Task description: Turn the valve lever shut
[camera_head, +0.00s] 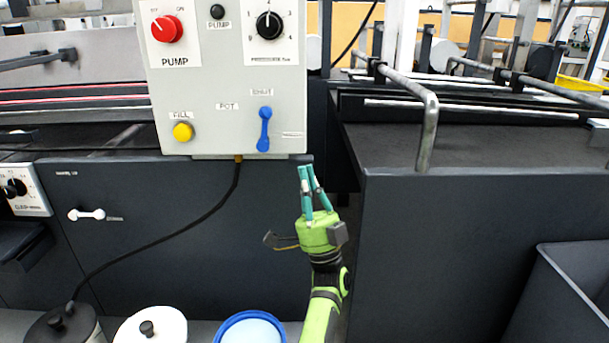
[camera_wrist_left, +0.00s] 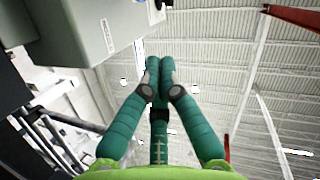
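The blue valve lever (camera_head: 264,129) is on the front of the light grey control box (camera_head: 228,95), below a label that reads like SHUT. It stands upright, with a rounded knob at each end. My left gripper (camera_head: 306,168), green with teal fingers, is below and to the right of the lever, near the box's lower right corner and apart from the lever. In the left wrist view its fingertips (camera_wrist_left: 160,63) are together with nothing between them. The box (camera_wrist_left: 85,35) shows at upper left there; the lever does not show. My right gripper is not in view.
The box also carries a red knob (camera_head: 167,28), a black dial (camera_head: 268,25) and a yellow button (camera_head: 183,131). A white handle (camera_head: 87,214) is on the dark panel. A metal rail (camera_head: 428,130) stands right of my gripper. Lidded pots (camera_head: 150,328) and a blue-rimmed bucket (camera_head: 250,318) stand below.

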